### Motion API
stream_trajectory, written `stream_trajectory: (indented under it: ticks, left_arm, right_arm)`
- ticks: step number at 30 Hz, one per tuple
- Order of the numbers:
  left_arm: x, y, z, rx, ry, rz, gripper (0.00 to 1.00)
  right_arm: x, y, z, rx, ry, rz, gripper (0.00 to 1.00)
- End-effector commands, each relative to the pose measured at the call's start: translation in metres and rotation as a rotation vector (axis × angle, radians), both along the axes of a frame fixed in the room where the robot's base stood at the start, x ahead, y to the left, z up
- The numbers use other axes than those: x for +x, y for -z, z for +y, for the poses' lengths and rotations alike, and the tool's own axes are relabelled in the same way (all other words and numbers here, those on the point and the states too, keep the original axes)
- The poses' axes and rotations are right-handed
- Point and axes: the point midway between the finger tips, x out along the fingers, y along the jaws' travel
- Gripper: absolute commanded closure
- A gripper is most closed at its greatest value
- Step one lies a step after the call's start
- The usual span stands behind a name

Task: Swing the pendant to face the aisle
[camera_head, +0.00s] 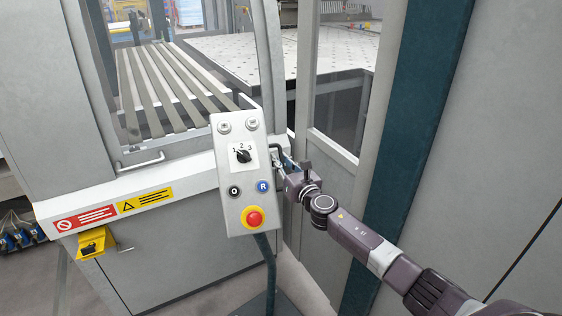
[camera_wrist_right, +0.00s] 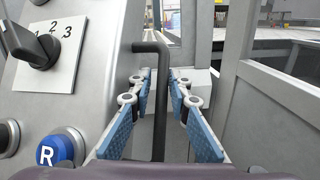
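The pendant (camera_head: 236,196) is a light grey control box on a dark post, in the middle of the head view. It has a 1-2-3 selector, a blue R button and a red emergency stop on a yellow ring. A dark bent handle (camera_wrist_right: 160,96) stands out from its right side. My right gripper (camera_head: 279,158) is at that side. In the right wrist view its blue-padded fingers (camera_wrist_right: 161,88) are open, one on each side of the handle's upright bar. I cannot tell whether either pad touches it. My left gripper is not in view.
A grey machine cabinet with warning labels (camera_head: 115,207) and a slatted table (camera_head: 165,85) is behind the pendant at left. A windowed frame (camera_head: 335,150) and a grey and teal panel (camera_head: 425,110) stand close by my right arm. Some floor shows below the pendant.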

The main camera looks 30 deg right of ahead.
Motion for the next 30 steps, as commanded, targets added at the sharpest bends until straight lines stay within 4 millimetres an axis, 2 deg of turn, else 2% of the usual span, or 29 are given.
stream_trajectory:
  ticks: [6, 11, 24, 30]
  left_arm:
    - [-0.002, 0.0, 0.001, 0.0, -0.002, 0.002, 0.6]
    - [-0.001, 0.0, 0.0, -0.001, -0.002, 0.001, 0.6]
    - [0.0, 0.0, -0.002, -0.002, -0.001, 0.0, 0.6]
    - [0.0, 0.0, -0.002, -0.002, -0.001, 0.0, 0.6]
  right_arm:
    - [-0.002, 0.002, 0.0, 0.0, 0.0, 0.003, 0.83]
    - [-0.017, 0.003, 0.001, -0.003, 0.0, 0.003, 0.83]
    - [-0.093, 0.003, 0.007, -0.001, -0.003, 0.005, 0.83]
    - [-0.113, 0.002, 0.008, -0.001, -0.001, 0.003, 0.83]
